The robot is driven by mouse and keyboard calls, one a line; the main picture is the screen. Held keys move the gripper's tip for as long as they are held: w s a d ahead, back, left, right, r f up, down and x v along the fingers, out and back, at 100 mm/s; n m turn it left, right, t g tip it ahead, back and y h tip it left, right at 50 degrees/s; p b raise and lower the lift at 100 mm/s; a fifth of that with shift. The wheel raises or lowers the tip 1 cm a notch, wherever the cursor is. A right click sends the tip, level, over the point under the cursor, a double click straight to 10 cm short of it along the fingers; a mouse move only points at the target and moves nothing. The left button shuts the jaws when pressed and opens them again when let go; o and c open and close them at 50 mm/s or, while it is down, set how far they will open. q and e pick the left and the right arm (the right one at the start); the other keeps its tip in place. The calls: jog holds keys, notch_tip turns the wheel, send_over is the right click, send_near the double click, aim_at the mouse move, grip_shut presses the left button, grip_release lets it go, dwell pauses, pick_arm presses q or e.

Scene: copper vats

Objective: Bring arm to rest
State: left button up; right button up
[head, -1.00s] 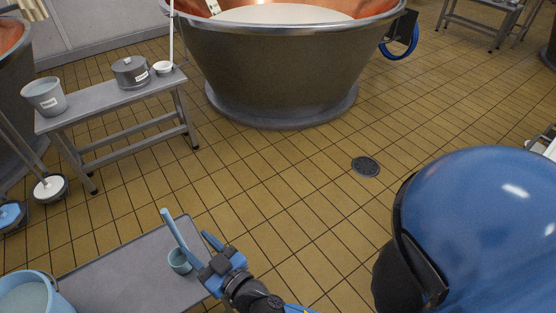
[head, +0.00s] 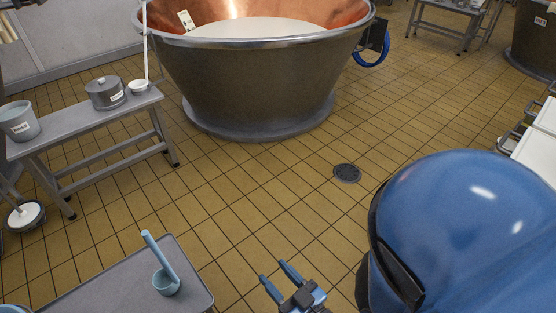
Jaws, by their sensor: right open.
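My right gripper (head: 281,279) is at the bottom middle of the head view. Its two blue fingers are spread apart with nothing between them. It is off the right edge of the grey table (head: 110,277), over the floor. A light blue ladle (head: 160,262) rests on that table near its right end, its cup down and its handle slanting up to the left. The gripper is apart from the ladle, to its right. My left gripper is not in view.
A large copper vat (head: 258,85) with pale liquid stands at the back. A grey bench (head: 85,124) at left holds a bucket (head: 20,121), a lidded pot (head: 105,93) and a small bowl (head: 138,86). A drain (head: 347,173) lies in the open tiled floor.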

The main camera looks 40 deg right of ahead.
notch_tip(320, 180, up, 16)
jog(key=p, duration=1.5)
jog(key=shift+f, duration=0.2)
